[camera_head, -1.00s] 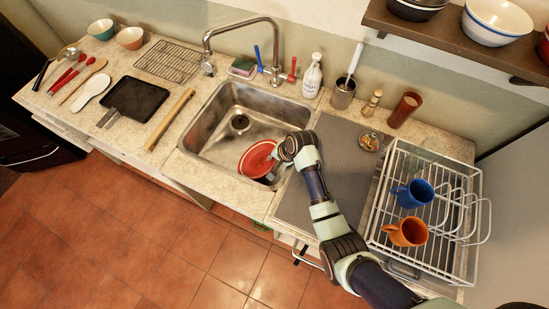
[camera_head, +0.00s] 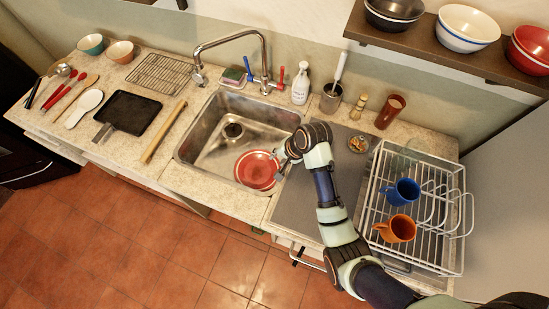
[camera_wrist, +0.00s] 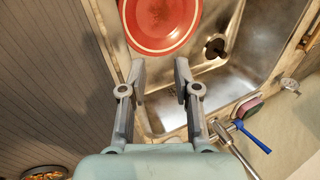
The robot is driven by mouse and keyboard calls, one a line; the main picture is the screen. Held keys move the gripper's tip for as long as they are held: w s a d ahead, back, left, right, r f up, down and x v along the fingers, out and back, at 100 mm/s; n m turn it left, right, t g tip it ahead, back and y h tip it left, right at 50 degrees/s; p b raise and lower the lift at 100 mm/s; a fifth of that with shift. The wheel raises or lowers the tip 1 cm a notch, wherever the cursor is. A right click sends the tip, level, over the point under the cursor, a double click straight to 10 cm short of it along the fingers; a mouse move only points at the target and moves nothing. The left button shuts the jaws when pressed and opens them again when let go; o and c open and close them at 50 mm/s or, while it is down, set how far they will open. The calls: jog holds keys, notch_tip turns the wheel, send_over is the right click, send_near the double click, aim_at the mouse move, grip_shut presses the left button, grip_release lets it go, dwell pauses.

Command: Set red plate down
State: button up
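The red plate (camera_head: 257,168) lies in the front right part of the sink (camera_head: 205,148), its round face turned up. In the wrist view the red plate (camera_wrist: 160,22) shows at the top, beyond my fingertips, with a pale ring near its rim and some dark specks. My gripper (camera_head: 279,158) is just right of the plate at the sink's right edge. In the wrist view my gripper (camera_wrist: 158,68) is open, with a clear gap between its fingers and nothing in it. I cannot tell exactly how the plate rests on the sink floor.
The faucet (camera_head: 262,65) arches over the sink's back. A dish rack (camera_head: 440,255) with a blue mug (camera_head: 403,192) and an orange mug (camera_head: 397,229) stands at the right. A soap bottle (camera_head: 301,84) is behind the sink. The sink's left part is empty.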

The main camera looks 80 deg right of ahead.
jog(key=shift+r, duration=0.15)
dwell(0.3)
jog(key=w+a+r+n+t+h, duration=0.1)
jog(key=w+a+r+n+t, duration=0.1)
jog(key=w+a+r+n, duration=0.45)
jog(key=w+a+r+n+t, duration=0.1)
jog(key=w+a+r+n, duration=0.3)
jog(key=w+a, duration=0.55)
jog(key=w+a+r+n+t+y, duration=0.1)
jog(key=a+r+n, duration=0.4)
jog(key=a, duration=0.7)
jog(key=w+a+r+n+t+y, duration=0.1)
jog(key=a+r+n+t, duration=0.3)
jog(key=a+r, duration=0.4)
jog(key=w+a+n, duration=0.1)
jog(key=a, duration=0.2)
jog(key=shift+a+r+n+y, duration=0.35)
jog(key=shift+r+y, duration=0.05)
